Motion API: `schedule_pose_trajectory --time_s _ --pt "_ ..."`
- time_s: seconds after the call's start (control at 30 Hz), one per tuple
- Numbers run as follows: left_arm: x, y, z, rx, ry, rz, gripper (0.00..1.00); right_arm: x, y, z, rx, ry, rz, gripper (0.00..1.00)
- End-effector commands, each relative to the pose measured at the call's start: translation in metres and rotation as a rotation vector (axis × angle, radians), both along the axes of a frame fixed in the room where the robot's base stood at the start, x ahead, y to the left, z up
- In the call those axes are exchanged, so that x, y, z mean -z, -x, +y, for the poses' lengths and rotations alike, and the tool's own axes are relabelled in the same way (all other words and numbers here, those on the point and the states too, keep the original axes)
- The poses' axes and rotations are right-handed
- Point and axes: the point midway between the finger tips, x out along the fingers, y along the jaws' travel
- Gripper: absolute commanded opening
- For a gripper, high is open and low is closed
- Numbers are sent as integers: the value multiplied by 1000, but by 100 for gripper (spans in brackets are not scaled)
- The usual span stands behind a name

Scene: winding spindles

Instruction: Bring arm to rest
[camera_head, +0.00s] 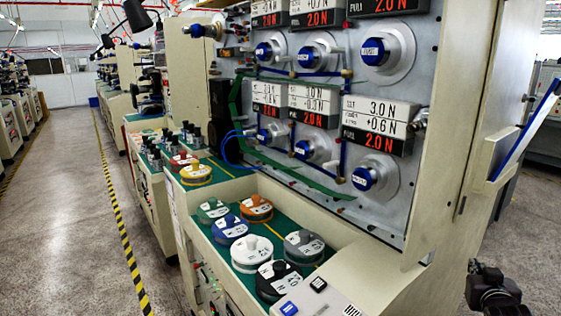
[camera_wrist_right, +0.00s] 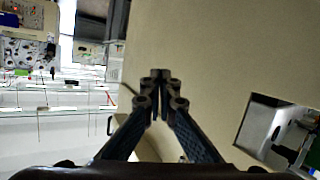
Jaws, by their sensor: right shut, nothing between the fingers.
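My right gripper (camera_head: 480,272) shows in part at the bottom right corner of the head view, dark, beside the right end of the cream machine and clear of the spools. In the right wrist view its fingers (camera_wrist_right: 160,82) come together at the tips with nothing between them. A cream panel (camera_wrist_right: 215,55) fills much of the view behind the fingers; I cannot tell the distance to it. My left arm and gripper are not in view.
The cream machine has a green deck with several spools, among them a white one (camera_head: 252,252) and a blue one (camera_head: 230,229). Its upright metal panel (camera_head: 420,70) carries spindles and tension displays. A blue-edged holder (camera_head: 500,180) juts from its right side. Open floor (camera_head: 70,220) lies left.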

Motion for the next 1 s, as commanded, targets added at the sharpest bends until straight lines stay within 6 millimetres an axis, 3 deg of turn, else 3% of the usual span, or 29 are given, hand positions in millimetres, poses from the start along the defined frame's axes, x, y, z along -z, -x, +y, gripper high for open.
schedule_pose_trajectory --time_s 0.17,0.3,0.5,0.7,1.0 --pt "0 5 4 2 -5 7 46 74 45 63 -74 -15 188 0" --pt "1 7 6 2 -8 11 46 136 107 126 -154 -40 381 0" --pt "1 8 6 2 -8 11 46 194 212 205 -267 -92 634 0" --pt "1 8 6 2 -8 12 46 214 292 253 -346 -139 802 0" --pt "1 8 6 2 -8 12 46 216 383 299 -433 -202 978 0"
